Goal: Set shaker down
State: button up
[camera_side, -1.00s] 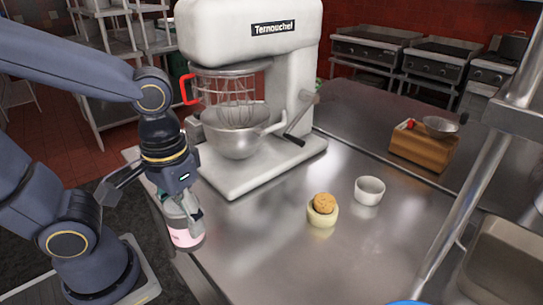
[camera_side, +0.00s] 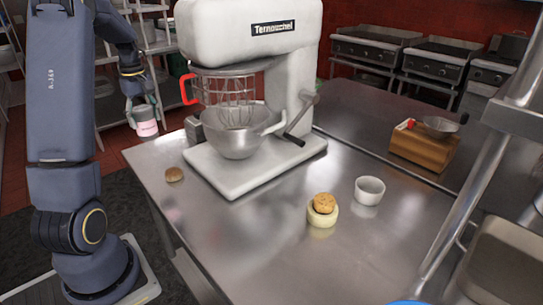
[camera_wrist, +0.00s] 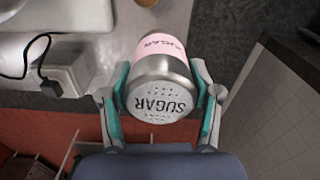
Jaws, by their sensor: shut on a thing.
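The shaker (camera_side: 146,122) is pink and metal. In the wrist view the shaker (camera_wrist: 160,85) has a perforated metal lid marked SUGAR and a pink label. My gripper (camera_side: 144,114) is shut on the shaker, with its two teal-padded fingers on either side of it. In the wrist view my gripper (camera_wrist: 160,100) holds it at the middle of the picture. In the side view the shaker is up at the left, near the far left corner of the steel table (camera_side: 250,235) and left of the mixer. It appears to be held in the air.
A large white stand mixer (camera_side: 250,90) with a metal bowl stands on the table. A small brown bun-like item (camera_side: 174,174) lies at the table's left. A pale cup with a brown top (camera_side: 322,209) and a white bowl (camera_side: 369,190) stand in the middle. The table's front is clear.

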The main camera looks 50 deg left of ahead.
jog(key=shift+n, duration=0.4)
jog(key=shift+w+a+f, duration=1.45)
jog(key=shift+a+f, duration=0.7)
jog(key=shift+a, duration=0.25)
jog(key=shift+w+a+f, duration=1.5)
jog(key=shift+a+f, duration=0.7)
jog(key=shift+a, duration=0.25)
jog(key=shift+w+a+f, duration=1.45)
jog(key=shift+a+f, duration=0.7)
jog(key=shift+a, duration=0.25)
jog(key=shift+f, duration=0.15)
jog(key=o, duration=1.3)
